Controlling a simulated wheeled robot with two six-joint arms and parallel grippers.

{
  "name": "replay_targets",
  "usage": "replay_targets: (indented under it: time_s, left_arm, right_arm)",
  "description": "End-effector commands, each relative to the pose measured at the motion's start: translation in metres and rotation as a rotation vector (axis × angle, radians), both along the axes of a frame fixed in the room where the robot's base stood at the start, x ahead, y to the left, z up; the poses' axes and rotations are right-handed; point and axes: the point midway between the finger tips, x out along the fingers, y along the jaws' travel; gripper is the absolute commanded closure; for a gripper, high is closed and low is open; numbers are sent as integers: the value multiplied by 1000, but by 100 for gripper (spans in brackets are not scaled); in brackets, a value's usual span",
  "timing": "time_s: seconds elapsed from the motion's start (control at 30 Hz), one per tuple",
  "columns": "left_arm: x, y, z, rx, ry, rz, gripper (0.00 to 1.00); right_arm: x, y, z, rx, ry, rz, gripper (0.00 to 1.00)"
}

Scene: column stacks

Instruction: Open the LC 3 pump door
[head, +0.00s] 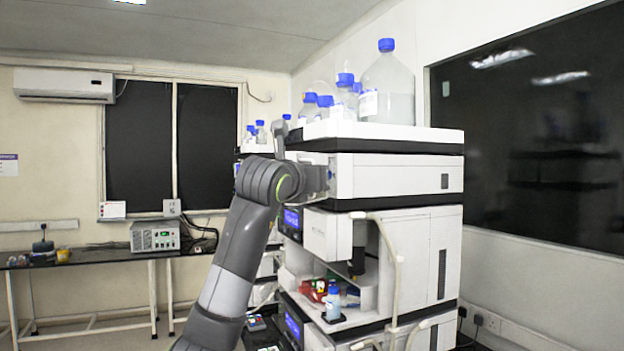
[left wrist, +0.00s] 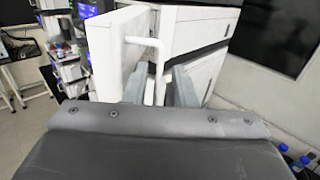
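In the left wrist view a white door-like panel (left wrist: 112,50) stands close ahead, with a white tube (left wrist: 145,42) running right from it and then down. My left gripper (left wrist: 160,90) is open, with its grey fingers on either side of the tube's lower part. I cannot tell whether they touch it. In the head view my arm rises from the lower left; its fingers are not visible there. The white instrument stack (head: 412,256) stands centre right, with a similar bent white tube (head: 393,270). Labels are too small to tell which module is LC 3.
Bottles with blue caps (head: 387,88) stand on top of the stack. Small vials (head: 333,304) sit in an open bay. A bench with a grey box (head: 154,236) is at the left. A wall with a dark panel (head: 540,125) is at the right.

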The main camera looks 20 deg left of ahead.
Motion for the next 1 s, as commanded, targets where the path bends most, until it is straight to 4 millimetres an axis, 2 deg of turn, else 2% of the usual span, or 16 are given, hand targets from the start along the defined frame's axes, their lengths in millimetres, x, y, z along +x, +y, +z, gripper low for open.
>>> replay_targets:
  time_s: [0.3, 0.47, 0.57, 0.8, 1.0]
  left_arm:
    - [0, -1, -4, -1, 7, -2, 72]
    - [-15, -1, -6, 0, 5, -2, 72]
    - [-34, -2, -8, 0, 2, -2, 72]
    - [-94, -6, -9, 1, 1, -2, 72]
    - [-138, -8, -7, 0, 2, -2, 72]
  right_arm:
    - [0, -7, -1, -9, 1, 3, 64]
    - [0, -8, -11, -10, 1, 3, 64]
    - [0, -8, -23, -10, 1, 3, 64]
    - [0, -8, -52, -10, 1, 3, 64]
    - [0, -8, -68, -10, 1, 3, 64]
